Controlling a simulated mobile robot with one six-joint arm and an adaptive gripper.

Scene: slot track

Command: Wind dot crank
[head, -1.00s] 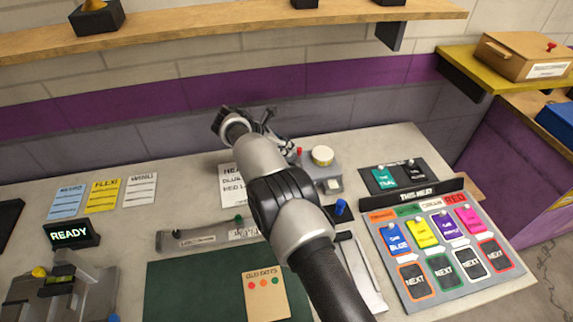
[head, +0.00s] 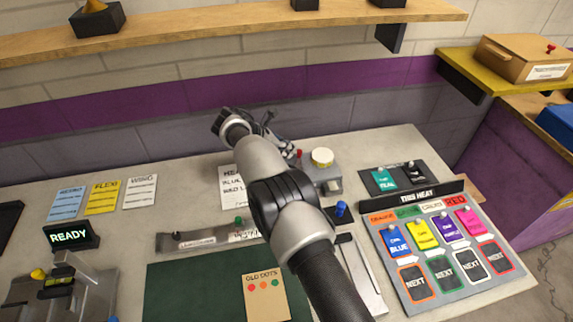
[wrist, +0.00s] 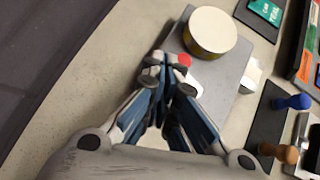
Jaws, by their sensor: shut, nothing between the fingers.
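A grey box with a round drum on top, white-topped with a yellow side (head: 322,157), stands at the back of the bench, right of my arm. A small red knob (head: 299,153) sits at its left; I take this to be the crank knob. In the wrist view the drum (wrist: 210,32) is just beyond my fingers, and the red knob (wrist: 184,60) is right at the fingertips. My gripper (wrist: 165,70) is shut and empty, with its tips beside the knob; I cannot tell whether they touch it. In the head view my arm partly hides the box and gripper.
A blue-knobbed stamp (head: 341,208) and, in the wrist view, a brown-knobbed one (wrist: 290,154) stand near the box. The THIS HEAT board (head: 440,250) is at the right. A shelf (head: 230,22) runs above along the wall.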

